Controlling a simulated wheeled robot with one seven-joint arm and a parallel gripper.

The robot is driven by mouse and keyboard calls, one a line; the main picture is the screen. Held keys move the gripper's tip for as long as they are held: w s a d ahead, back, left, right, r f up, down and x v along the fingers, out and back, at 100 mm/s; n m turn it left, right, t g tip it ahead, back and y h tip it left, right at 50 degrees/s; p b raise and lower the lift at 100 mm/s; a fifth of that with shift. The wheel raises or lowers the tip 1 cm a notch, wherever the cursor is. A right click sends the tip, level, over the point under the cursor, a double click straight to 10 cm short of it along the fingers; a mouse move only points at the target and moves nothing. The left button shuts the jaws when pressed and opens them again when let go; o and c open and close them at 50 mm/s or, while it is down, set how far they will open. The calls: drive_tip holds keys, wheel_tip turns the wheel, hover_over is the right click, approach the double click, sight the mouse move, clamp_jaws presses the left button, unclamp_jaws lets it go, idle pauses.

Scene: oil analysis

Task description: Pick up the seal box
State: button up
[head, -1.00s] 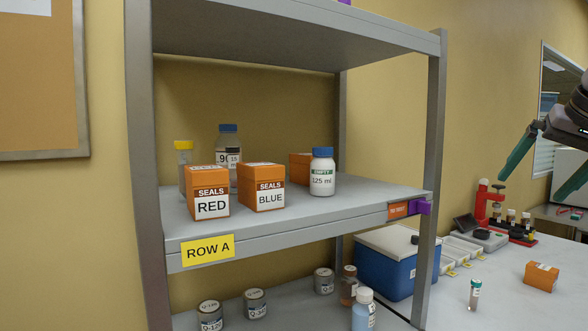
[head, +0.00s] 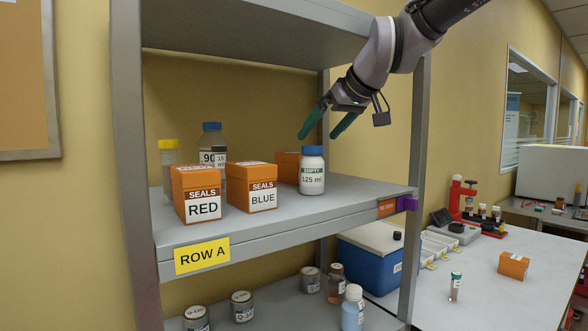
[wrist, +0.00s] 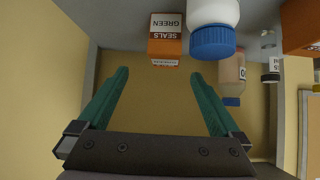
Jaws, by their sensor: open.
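Three orange seal boxes stand on the shelf marked ROW A. The box labelled SEALS RED (head: 197,194) is at the left and the box labelled SEALS BLUE (head: 251,187) is beside it. A third orange box (head: 287,167) stands behind, partly hidden by the white bottle (head: 312,174). In the wrist view, which looks upside down, a box labelled SEALS GREEN (wrist: 165,46) shows beyond the fingertips. My gripper (head: 320,136) has its green fingers apart and empty, above and close to the blue-capped white bottle. The fingers also show spread in the wrist view (wrist: 160,73).
A blue-capped bottle (head: 212,148) and a yellow-capped jar (head: 169,160) stand behind the front boxes. An upper shelf (head: 250,35) and a right post (head: 416,190) frame the space. Another orange box (head: 514,265) lies on the table at right.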

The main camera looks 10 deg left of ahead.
sight(294, 153)
drive_tip(key=shift+n, duration=0.3)
drive_tip(key=a+f, duration=0.1)
drive_tip(key=w+a, duration=0.1)
drive_tip(key=a, duration=0.1)
drive_tip(key=w+a+f, duration=0.1)
drive_tip(key=shift+w+a+f, duration=0.1)
drive_tip(key=shift+a+f, duration=0.05)
drive_tip(key=shift+f, duration=0.15)
drive_tip(key=shift+r+x, duration=0.2)
drive_tip(key=shift+x, duration=2.85)
drive_tip(key=shift+w+a, duration=0.1)
drive_tip(key=c, duration=1.4)
drive_tip(key=shift+r, duration=0.1)
drive_tip(key=shift+r, duration=1.3)
drive_tip(key=shift+w, duration=0.1)
drive_tip(key=shift+y, duration=0.3)
